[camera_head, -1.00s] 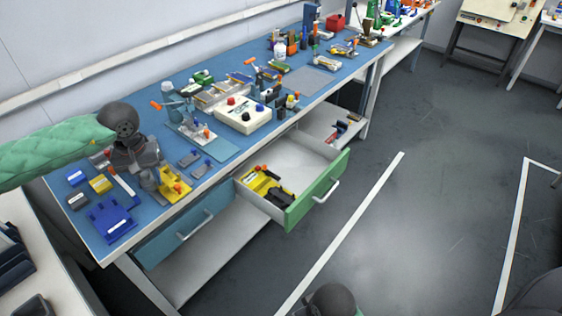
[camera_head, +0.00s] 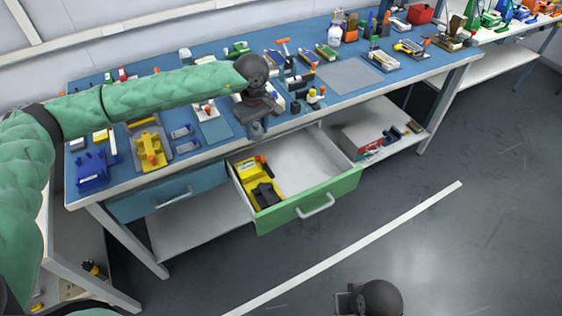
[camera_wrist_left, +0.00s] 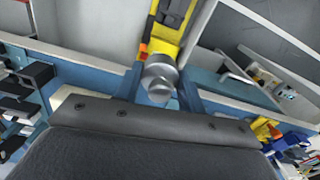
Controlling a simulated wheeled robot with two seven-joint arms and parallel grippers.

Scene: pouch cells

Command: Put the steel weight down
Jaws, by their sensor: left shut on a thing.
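The steel weight (camera_wrist_left: 160,78) is a small shiny metal cylinder. In the left wrist view it sits between the two blue-grey fingers of my left gripper (camera_wrist_left: 160,88), which is shut on it. In the head view the weight (camera_head: 258,130) shows small below my left gripper (camera_head: 258,122), near the bench's front edge by the open drawer (camera_head: 312,160). The weight looks held up in the air; its exact height is unclear. Part of my right arm shows at the bottom of the head view, but its fingers cannot be made out.
The drawer has a green front (camera_head: 312,203) and holds yellow-and-black items (camera_head: 262,185) at its left; its right part is bare. The blue bench top (camera_head: 210,128) carries many tools and fixtures. A lower shelf (camera_head: 400,140) holds a few small things.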

